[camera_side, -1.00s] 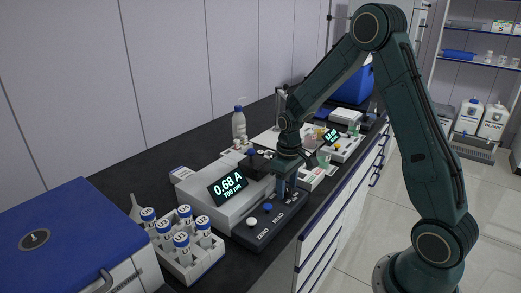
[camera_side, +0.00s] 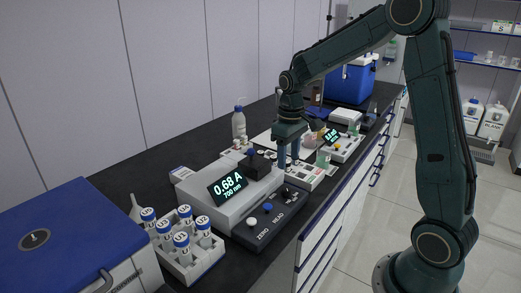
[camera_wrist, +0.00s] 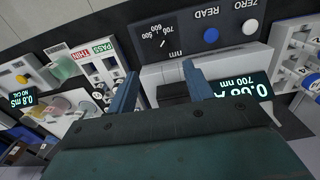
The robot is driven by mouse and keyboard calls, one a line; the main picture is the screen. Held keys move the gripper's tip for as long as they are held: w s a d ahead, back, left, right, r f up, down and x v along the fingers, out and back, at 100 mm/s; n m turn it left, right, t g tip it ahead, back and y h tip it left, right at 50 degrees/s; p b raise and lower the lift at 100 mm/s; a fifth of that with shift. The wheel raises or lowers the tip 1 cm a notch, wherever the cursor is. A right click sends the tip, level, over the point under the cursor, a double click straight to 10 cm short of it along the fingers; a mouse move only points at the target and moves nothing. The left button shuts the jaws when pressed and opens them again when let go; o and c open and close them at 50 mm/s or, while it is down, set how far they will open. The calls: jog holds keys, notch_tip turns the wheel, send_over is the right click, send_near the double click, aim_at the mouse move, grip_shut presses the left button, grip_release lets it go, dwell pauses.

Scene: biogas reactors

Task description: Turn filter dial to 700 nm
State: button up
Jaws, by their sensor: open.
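My gripper (camera_side: 288,162) is open and empty, raised above the bench and apart from the dial. Its two fingers also show in the wrist view (camera_wrist: 160,85).
A rack of blue-capped vials (camera_side: 184,245) stands left of the photometer, beside a blue-lidded box (camera_side: 50,235). Farther back are a pass/thin tray (camera_side: 305,172), a meter reading 0.8 mS (camera_wrist: 17,102), a bottle (camera_side: 239,124) and a blue cooler (camera_side: 350,82).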

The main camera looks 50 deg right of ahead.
jog(key=shift+r, duration=1.8)
jog(key=shift+s+a+r, duration=0.1)
jog(key=s+a+r+t, duration=0.3)
jog(key=s+a+r, duration=0.4)
jog(key=s, duration=0.2)
jog(key=s+a+t, duration=0.2)
jog(key=s+a, duration=0.3)
jog(key=s, duration=0.6)
jog(key=shift+s+a+r+t, duration=0.15)
jog(key=shift+s+r+t, duration=0.15)
jog(key=shift+s+r, duration=0.1)
jog(key=shift+c, duration=0.2)
